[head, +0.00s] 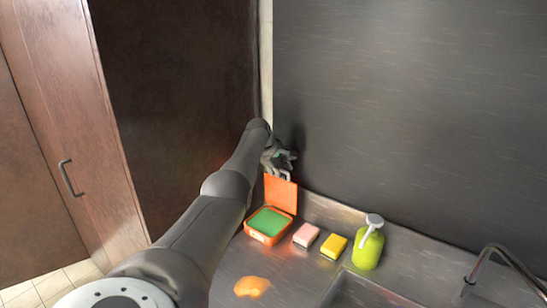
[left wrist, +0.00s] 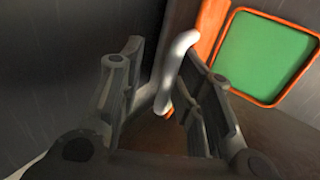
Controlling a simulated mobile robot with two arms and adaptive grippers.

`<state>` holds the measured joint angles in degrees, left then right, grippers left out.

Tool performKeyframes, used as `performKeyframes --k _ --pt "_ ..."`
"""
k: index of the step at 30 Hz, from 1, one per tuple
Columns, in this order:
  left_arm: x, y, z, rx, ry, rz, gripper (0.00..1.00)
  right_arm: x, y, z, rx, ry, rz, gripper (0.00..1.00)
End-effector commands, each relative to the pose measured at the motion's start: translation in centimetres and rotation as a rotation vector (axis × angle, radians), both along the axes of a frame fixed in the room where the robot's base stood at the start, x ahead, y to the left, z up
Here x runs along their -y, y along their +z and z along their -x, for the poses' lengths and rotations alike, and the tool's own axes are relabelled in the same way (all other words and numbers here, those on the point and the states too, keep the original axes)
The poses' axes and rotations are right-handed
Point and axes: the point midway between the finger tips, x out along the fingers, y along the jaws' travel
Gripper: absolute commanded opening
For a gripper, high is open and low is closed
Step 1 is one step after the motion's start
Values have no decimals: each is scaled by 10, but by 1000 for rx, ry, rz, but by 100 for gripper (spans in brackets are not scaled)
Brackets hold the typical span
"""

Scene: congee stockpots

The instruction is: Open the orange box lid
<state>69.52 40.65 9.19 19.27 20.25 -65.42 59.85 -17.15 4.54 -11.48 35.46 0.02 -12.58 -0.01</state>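The orange box (head: 258,238) stands on the counter at the wall, with green inside it. Its orange lid (head: 281,193) stands up at the back, raised off the box. In the left wrist view the box's green inside (left wrist: 262,57) and orange rim show at the upper right. My left gripper (head: 281,159) is just above the lid's top edge. In the left wrist view its fingers (left wrist: 160,75) are apart, with a pale curved handle (left wrist: 181,55) between them, nearer the right finger. I see no firm grip on it. My right gripper is in neither view.
A pink sponge (head: 306,235), a yellow sponge (head: 333,246) and a green pump bottle (head: 368,248) stand right of the box. An orange spill (head: 252,287) lies in front. A sink with a faucet (head: 490,252) is at the lower right. A dark wall rises close behind.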

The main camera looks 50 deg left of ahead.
Motion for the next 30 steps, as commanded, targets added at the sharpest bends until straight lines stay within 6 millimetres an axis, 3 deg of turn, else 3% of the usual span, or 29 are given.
performKeyframes --k 11,30 --pt "3 19 12 3 -1 -6 32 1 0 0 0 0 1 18" --pt "13 88 54 5 0 -4 32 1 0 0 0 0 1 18"
